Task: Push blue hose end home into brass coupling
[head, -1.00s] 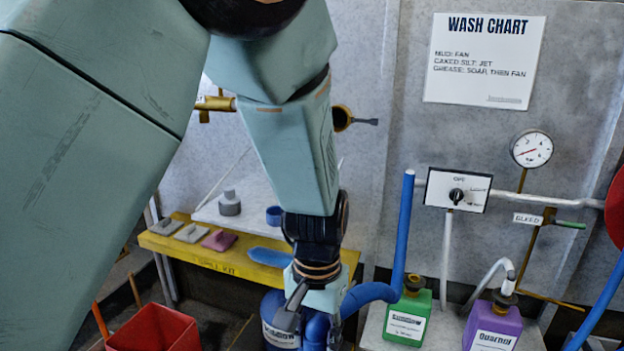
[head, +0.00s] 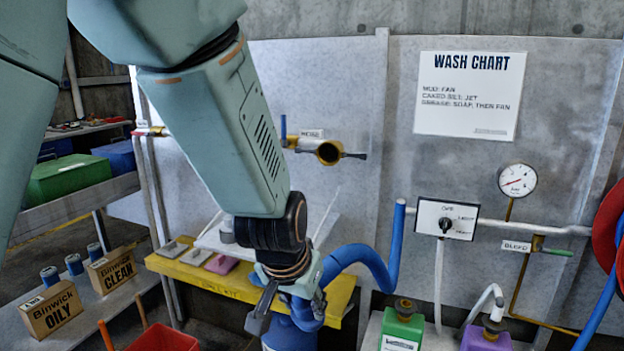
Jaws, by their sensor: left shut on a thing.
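The blue hose (head: 372,258) hangs from a blue upright pipe end and arches over to my left gripper. My left gripper (head: 290,312) points down and is shut on the hose near its end, above the yellow bench's front edge. Its fingers and wrist hide part of the hose end. The brass coupling (head: 328,152) is on the grey wall panel, its round mouth facing out, under a small "HOSE" label (head: 311,133). The hose end is well below the coupling and apart from it. My right gripper is not in view.
A yellow bench (head: 235,284) with pads stands below. Green (head: 402,325) and purple (head: 486,338) jugs stand at right. A selector box (head: 446,219), gauge (head: 517,180) and bleed valve (head: 538,248) are on the wall. The wall before the coupling is clear.

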